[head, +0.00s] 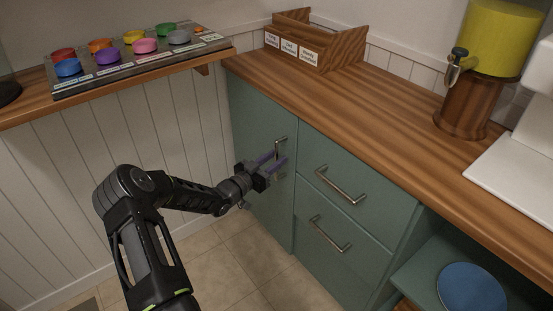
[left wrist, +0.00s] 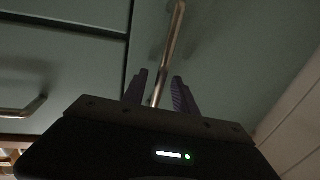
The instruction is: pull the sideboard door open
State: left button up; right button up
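The sideboard door (head: 252,112) is the tall green panel at the left end of the sideboard in the head view, and it looks closed. Its upright metal bar handle (head: 284,144) is near the door's right edge. My left gripper (head: 276,162) is at the handle, its purple fingers pointing toward the door. In the left wrist view the handle (left wrist: 174,35) runs down between the two spread fingers (left wrist: 160,92), with a gap visible at the sides. I cannot tell whether either finger touches it. My right gripper is not in view.
Two drawers with bar handles (head: 340,186) are right of the door. An open shelf with a blue plate (head: 471,288) is further right. The wooden worktop (head: 355,92) carries a wooden organizer (head: 303,58) and a yellow dispenser (head: 500,40). A wall shelf with coloured pots (head: 145,46) is at left.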

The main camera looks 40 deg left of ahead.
pick_arm(q)
jog(key=shift+w, duration=0.55)
jog(key=shift+c, duration=0.2)
grip_shut()
dwell(0.9)
